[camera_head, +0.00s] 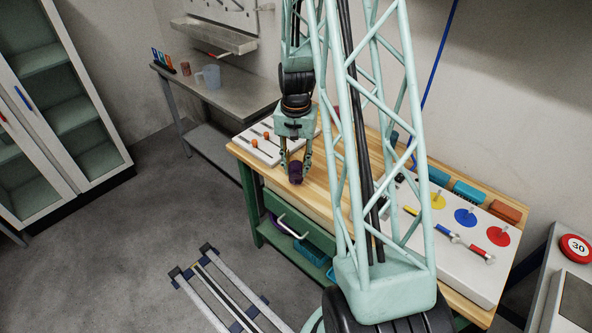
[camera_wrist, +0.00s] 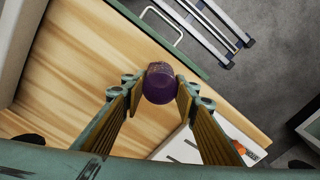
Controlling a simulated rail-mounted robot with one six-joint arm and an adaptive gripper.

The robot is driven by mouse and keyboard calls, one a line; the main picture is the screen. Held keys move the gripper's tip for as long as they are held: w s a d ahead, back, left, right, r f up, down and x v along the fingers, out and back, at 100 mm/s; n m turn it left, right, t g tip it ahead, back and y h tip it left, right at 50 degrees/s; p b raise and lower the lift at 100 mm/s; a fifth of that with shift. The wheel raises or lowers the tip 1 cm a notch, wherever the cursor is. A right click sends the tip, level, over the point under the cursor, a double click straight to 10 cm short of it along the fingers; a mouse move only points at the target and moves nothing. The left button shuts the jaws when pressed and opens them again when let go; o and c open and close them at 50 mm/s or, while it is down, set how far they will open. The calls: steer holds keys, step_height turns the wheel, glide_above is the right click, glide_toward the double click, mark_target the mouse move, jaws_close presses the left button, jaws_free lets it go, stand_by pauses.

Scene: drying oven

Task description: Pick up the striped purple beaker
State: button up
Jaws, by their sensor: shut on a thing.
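The purple beaker (camera_head: 296,171) is between the fingers of my gripper (camera_head: 296,165) over the left front part of the wooden workbench (camera_head: 317,200). In the wrist view the beaker (camera_wrist: 159,84) appears dark purple with a lighter top end, and its stripes are hard to make out. My gripper (camera_wrist: 160,90) is shut on it, with one finger touching each side. Whether the beaker's base touches the bench or is slightly above it, I cannot tell.
A white panel with orange knobs (camera_head: 264,147) lies close to the gripper's left. A white board with coloured discs (camera_head: 450,235) covers the bench's right part. Below is a drawer with a white handle (camera_head: 293,226). A metal side table (camera_head: 235,98) stands behind left.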

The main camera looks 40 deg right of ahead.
steer(key=shift+r, duration=0.85)
steer(key=s+a+r, duration=0.1)
steer(key=s+a, duration=0.9)
steer(key=s, duration=0.2)
steer(key=shift+s+r+b, duration=0.2)
steer(key=shift+s+b, duration=0.05)
steer(key=shift+b, duration=0.1)
steer(key=shift+d, duration=0.15)
